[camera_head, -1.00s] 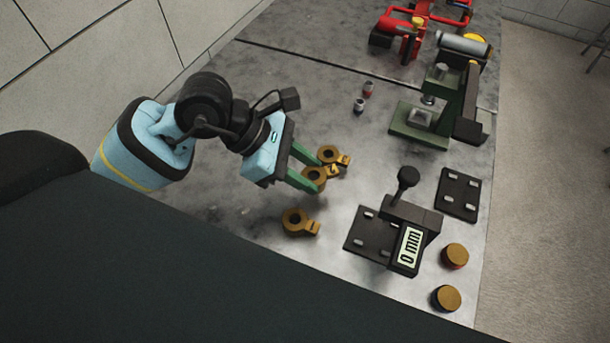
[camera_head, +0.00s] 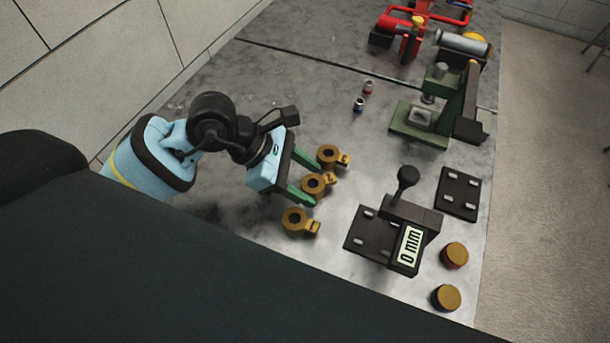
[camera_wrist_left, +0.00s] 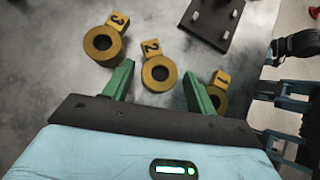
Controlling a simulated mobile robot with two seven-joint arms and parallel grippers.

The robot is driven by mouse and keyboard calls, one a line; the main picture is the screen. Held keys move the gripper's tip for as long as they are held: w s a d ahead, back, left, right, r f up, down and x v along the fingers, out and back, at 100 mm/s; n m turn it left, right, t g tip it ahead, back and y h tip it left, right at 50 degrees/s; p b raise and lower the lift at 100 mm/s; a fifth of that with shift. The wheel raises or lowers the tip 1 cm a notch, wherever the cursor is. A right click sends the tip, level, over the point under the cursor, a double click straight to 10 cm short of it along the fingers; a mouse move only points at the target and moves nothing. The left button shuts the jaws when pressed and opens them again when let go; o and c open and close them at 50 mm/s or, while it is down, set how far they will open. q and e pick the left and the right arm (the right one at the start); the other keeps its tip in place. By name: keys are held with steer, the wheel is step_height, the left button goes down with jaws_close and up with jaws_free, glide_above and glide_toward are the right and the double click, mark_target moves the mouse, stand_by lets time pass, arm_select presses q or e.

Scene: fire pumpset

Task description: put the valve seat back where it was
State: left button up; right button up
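Three brass ring-shaped valve seats with numbered tags lie in a row on the grey table. Seat 2 (camera_head: 314,184) is the middle one; in the left wrist view seat 2 (camera_wrist_left: 160,74) lies flat, just ahead of and between my fingertips. Seat 3 (camera_head: 328,154) is at the far end, at the left of the wrist view (camera_wrist_left: 102,43). Seat 1 (camera_head: 295,221) is at the near end, partly hidden by a finger in the wrist view (camera_wrist_left: 217,97). My left gripper (camera_head: 311,180) is open, its green fingers apart and empty. My right gripper is not in view.
Two brass-topped caps (camera_head: 455,255), another dark plate (camera_head: 459,193), a green press (camera_head: 425,123) and two small cylinders (camera_head: 360,104) are also on the table (camera_head: 310,90).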

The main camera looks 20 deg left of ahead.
arm_select(q)
steer(key=shift+r, duration=0.2)
steer(key=v, duration=1.2)
